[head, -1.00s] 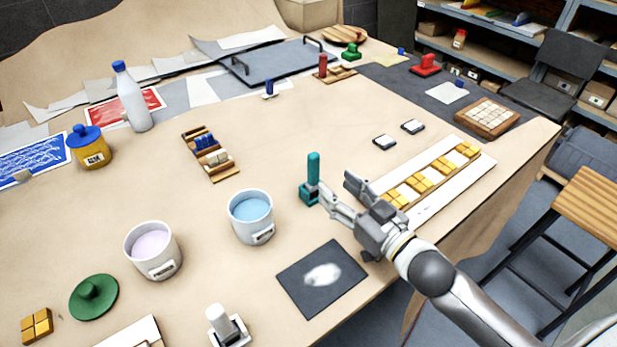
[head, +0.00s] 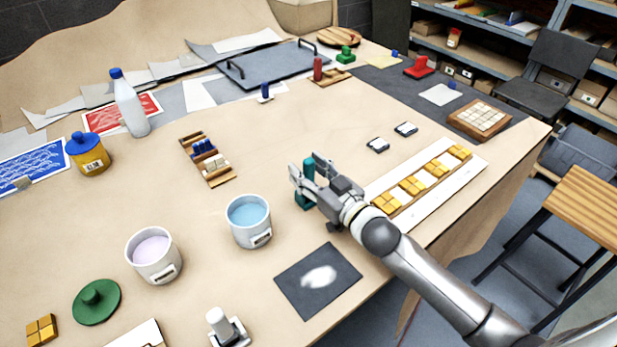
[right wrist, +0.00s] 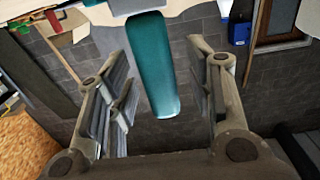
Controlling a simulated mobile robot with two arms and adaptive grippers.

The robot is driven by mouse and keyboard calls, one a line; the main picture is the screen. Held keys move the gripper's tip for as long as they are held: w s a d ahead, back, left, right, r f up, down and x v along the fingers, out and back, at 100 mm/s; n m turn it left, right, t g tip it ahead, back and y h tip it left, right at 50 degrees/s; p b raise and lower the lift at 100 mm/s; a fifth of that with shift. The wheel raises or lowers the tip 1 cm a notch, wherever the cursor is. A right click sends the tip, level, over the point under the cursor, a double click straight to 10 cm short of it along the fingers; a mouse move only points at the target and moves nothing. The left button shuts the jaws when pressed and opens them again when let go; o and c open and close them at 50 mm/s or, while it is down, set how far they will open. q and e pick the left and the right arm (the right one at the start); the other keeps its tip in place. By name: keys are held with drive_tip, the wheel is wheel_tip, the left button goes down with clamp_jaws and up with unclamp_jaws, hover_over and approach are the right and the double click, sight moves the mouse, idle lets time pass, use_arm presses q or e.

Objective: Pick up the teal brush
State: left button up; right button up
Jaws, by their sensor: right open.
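The teal brush (head: 307,174) stands upright on the table, right of the pail with blue liquid. My right gripper (head: 306,170) is around its handle, with one finger on each side. In the right wrist view the teal handle (right wrist: 150,65) hangs between the two open fingers of the right gripper (right wrist: 160,100), with a gap visible on both sides. The lower part of the brush is partly hidden by the gripper in the head view. My left gripper is not in view.
A pail of blue liquid (head: 239,231) stands close on the left. A dark mat with a white patch (head: 292,291) lies in front. Open table lies behind the brush.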

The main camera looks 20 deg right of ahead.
drive_tip(key=shift+c, duration=0.5)
drive_tip(key=c, duration=0.9)
clamp_jaws()
drive_tip(key=shift+r, duration=0.2)
